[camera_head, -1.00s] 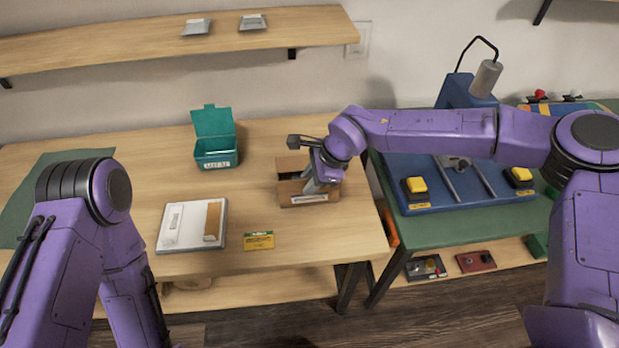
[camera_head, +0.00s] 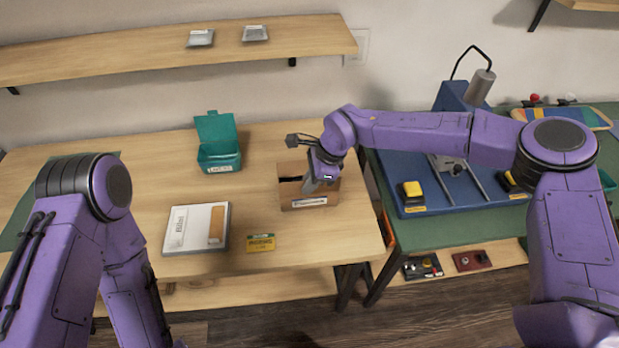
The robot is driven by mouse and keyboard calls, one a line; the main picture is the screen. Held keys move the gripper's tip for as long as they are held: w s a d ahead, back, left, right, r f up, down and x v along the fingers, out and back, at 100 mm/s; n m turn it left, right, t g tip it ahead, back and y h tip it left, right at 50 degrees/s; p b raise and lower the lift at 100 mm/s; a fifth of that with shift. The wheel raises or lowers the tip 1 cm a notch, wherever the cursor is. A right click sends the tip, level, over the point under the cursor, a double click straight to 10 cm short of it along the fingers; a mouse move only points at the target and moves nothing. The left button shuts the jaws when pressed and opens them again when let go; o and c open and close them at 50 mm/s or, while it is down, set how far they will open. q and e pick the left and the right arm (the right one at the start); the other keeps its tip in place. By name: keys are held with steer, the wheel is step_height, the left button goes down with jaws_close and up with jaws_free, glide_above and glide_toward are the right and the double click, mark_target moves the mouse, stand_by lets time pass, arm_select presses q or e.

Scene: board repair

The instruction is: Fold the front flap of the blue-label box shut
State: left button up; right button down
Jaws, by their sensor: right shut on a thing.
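The blue-label box (camera_head: 296,201) is a brown cardboard box standing on the wooden table, with its label on the front wall. Its top is at least partly open and shows a dark inside at the left. A back flap stands up behind the opening. My right gripper (camera_head: 309,185) reaches down at the right part of the box, shut on it; its fingertips are small in the picture and partly hidden by the wrist. I cannot make out the front flap clearly. My left arm is at the left, but its gripper is not in view.
A teal open-lidded bin (camera_head: 218,150) stands behind and left of the box. A green bench (camera_head: 450,228) with a blue fixture (camera_head: 410,180) stands at the right.

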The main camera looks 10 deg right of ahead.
steer(key=shift+w+r+g, duration=0.1)
steer(key=shift+w+g, duration=0.1)
steer(key=shift+g, duration=0.2)
arm_select(q)
steer(key=shift+f+b, duration=0.95)
steer(key=shift+b, duration=0.4)
arm_select(e)
steer(key=shift+w+f+m+g, duration=0.25)
steer(key=shift+w+g, duration=0.2)
steer(key=shift+g, duration=0.55)
steer(key=shift+w+f+m+g, duration=0.1)
steer(key=shift+w+m+g, duration=0.25)
steer(key=shift+g, duration=0.65)
steer(key=c, duration=1.3)
jaws_free()
steer(key=shift+c, duration=0.2)
